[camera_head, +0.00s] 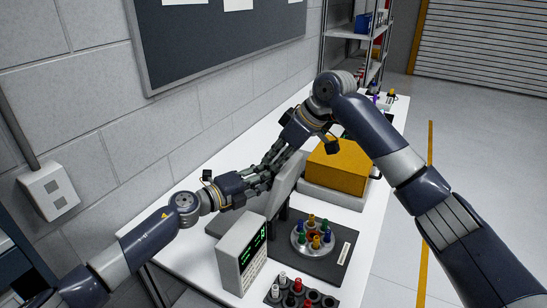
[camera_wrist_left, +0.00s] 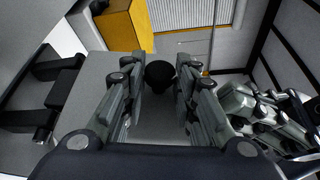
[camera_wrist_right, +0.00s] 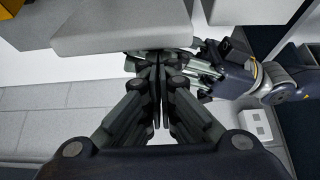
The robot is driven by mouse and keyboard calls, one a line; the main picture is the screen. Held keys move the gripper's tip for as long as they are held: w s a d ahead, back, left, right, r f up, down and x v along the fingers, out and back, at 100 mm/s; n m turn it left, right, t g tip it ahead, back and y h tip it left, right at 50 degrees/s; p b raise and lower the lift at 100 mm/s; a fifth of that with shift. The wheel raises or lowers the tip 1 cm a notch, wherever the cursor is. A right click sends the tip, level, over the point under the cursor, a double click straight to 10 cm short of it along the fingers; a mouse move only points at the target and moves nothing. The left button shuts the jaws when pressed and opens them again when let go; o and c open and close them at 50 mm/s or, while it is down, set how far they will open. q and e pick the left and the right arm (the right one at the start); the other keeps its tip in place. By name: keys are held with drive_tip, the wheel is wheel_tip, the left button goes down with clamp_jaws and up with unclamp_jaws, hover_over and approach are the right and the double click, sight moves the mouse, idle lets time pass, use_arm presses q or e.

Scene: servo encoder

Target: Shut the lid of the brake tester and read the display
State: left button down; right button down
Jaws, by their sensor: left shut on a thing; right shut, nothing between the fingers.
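The brake tester's grey lid (camera_head: 287,181) stands raised and tilted over its dark base (camera_head: 318,262). A round plate with several coloured pegs (camera_head: 313,240) sits on the base. The display box (camera_head: 238,254) beside it shows green characters, too small to read. My left gripper (camera_head: 266,177) is shut on the lid; in the left wrist view the lid (camera_wrist_left: 105,38) and a dark round knob (camera_wrist_left: 159,73) show between and beyond its fingers. My right gripper (camera_wrist_right: 158,62) is shut and empty, close to the lid's edge (camera_wrist_right: 120,40) and beside my left gripper (camera_wrist_right: 195,72).
A yellow box (camera_head: 340,166) on a light grey base stands behind the tester. A dark tray (camera_head: 290,296) with several small round parts lies at the front. White table (camera_head: 350,222) shows bare along the right edge. The wall is close on the left.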

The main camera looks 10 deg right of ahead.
use_arm(q)
drive_tip(key=shift+f, duration=0.15)
use_arm(e)
drive_tip(key=shift+s+d+f, duration=0.25)
drive_tip(key=shift+s+d, duration=0.3)
drive_tip(key=shift+d, duration=0.25)
use_arm(q)
drive_tip(key=shift+w+a, duration=0.1)
use_arm(e)
drive_tip(key=shift+s+d, duration=0.15)
drive_tip(key=shift+d, duration=0.2)
use_arm(q)
drive_tip(key=shift+a, duration=0.1)
drive_tip(key=c, duration=1.3)
unclamp_jaws()
drive_tip(key=shift+w, duration=0.1)
use_arm(e)
drive_tip(key=shift+a, duration=0.35)
use_arm(q)
drive_tip(key=shift+s, duration=0.2)
